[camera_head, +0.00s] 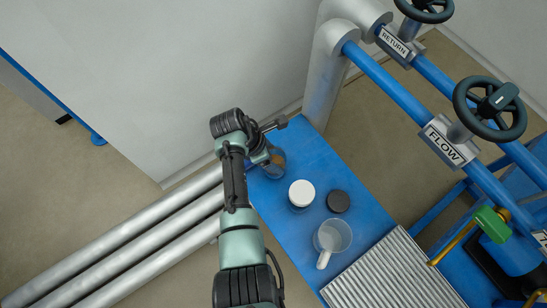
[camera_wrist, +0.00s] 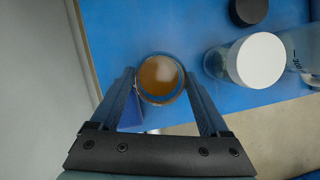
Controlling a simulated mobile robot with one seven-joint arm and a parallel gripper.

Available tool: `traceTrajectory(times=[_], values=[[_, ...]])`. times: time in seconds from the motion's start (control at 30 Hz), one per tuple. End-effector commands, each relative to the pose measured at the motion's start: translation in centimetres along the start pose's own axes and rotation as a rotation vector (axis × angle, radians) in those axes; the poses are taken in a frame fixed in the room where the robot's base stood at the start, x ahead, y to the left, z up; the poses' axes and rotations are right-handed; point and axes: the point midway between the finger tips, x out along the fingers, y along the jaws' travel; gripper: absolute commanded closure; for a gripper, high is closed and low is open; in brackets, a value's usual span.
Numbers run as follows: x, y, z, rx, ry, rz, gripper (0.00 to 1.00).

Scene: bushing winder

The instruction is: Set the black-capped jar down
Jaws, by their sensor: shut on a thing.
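My gripper (camera_wrist: 160,78) is shut on a round glass jar (camera_wrist: 161,80) with brown contents, one finger on each side. From above, no black cap shows on this jar. In the head view the jar (camera_head: 276,163) is at the far left part of the blue table, partly hidden by my gripper (camera_head: 266,155). I cannot tell whether its base touches the table. A round black cap (camera_head: 338,201) is on the table to the right; it also shows at the top of the wrist view (camera_wrist: 248,11). I cannot tell whether anything is under it.
A white-capped jar (camera_head: 301,193) stands on the blue table (camera_head: 300,146), between the held jar and a clear handled beaker (camera_head: 333,236). A ribbed metal plate (camera_head: 392,275) lies at the near right. Blue pipes with handwheels (camera_head: 490,108) run along the right.

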Motion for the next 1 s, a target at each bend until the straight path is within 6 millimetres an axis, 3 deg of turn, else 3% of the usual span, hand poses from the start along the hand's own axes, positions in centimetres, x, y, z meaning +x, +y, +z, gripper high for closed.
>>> traceTrajectory(times=[0.1, 0.47, 0.5, 0.6, 0.87, 1.0], values=[[1.0, 0.1, -0.4, 0.001, -0.001, 0.001, 0.83], [1.3, 0.1, -0.5, 0.001, 0.0, 0.001, 0.83], [1.4, 0.0, -0.6, 0.0, 0.0, 0.001, 0.19], [1.3, 0.0, -0.5, 0.001, 0.0, 0.001, 0.01], [1.1, 0.1, -0.5, 0.001, 0.0, 0.001, 0.0], [-0.2, 0.1, -0.3, 0.001, -0.001, 0.004, 0.0]])
